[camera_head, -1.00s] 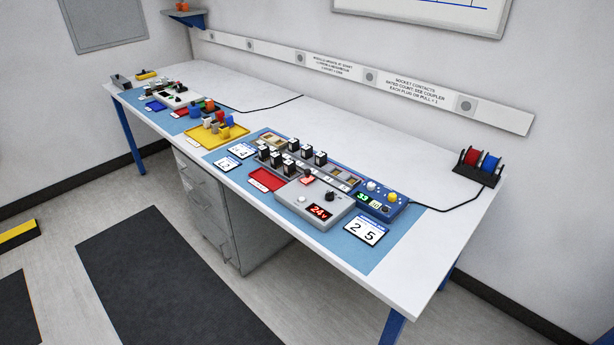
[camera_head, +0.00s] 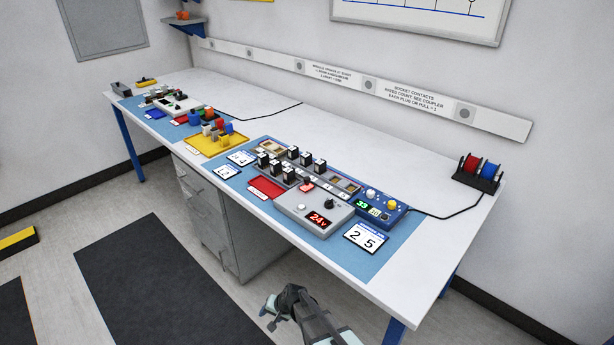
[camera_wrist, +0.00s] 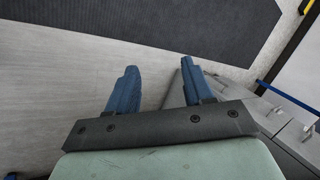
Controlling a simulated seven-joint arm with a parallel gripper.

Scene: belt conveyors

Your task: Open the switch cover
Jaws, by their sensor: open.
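A small red piece (camera_head: 306,187), which looks like the switch cover, sits at the back edge of a grey box (camera_head: 293,207) with a red "24v" display. Whether it is shut is too small to tell. A dark knob stands on the same box. My gripper (camera_head: 285,300) is low in front of the bench, well below and apart from the box. In the wrist view, my gripper (camera_wrist: 158,68) has its two blue fingers spread apart with nothing between them. The wrist view does not show the cover.
A blue box (camera_head: 375,204) with knobs and a green display stands right of the grey box. A row of black modules (camera_head: 290,162) is behind. A red tray (camera_head: 268,187) lies left. The bench's front edge (camera_head: 340,285) stands between my gripper and the boxes. Grey drawers (camera_head: 215,220) are underneath.

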